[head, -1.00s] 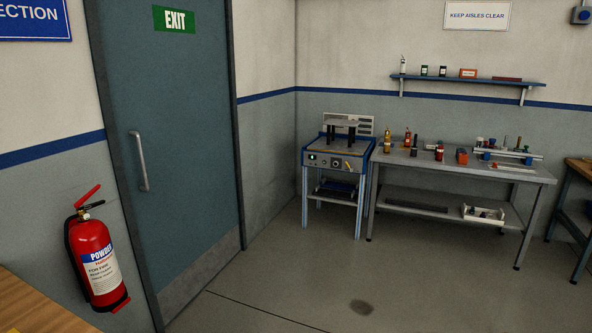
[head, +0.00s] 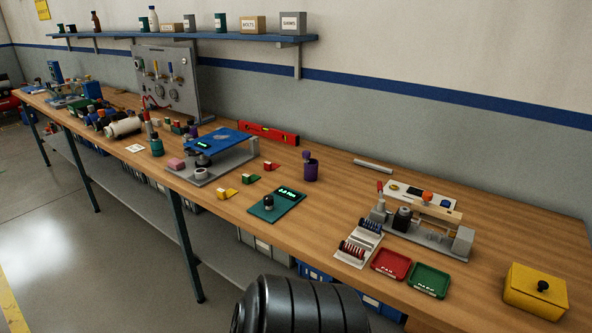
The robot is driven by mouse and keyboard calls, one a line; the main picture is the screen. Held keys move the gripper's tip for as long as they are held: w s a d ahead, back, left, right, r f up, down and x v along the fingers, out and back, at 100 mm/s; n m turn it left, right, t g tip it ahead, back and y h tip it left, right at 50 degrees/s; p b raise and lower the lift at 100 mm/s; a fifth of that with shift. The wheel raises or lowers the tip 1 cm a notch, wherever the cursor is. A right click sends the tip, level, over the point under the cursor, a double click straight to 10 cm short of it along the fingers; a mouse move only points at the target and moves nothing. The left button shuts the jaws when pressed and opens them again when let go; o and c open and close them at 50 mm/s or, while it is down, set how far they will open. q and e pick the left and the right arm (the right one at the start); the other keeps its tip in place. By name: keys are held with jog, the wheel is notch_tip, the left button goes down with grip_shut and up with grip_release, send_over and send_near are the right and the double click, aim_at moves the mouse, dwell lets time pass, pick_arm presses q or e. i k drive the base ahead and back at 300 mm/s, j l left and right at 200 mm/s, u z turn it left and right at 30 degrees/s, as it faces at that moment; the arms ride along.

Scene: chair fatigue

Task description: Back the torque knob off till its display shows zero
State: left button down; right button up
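A dark green plate (head: 277,205) lies flat on the long wooden workbench, near its front edge. A black torque knob (head: 268,202) stands up on the plate's left part. A lit green display (head: 287,193) is at the plate's back right; it seems to read about 0.8 Nm, but the small digits are not sharp. Neither of my grippers is in view, and nothing touches the knob.
Small yellow, green and red blocks lie left of and behind the plate. A blue-topped stand (head: 218,141) has another display. Right are a clamp fixture (head: 424,233), red tray (head: 391,264), green tray (head: 429,281) and yellow box (head: 535,291).

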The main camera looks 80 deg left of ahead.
aim_at(268, 200)
jog(key=u, duration=2.85)
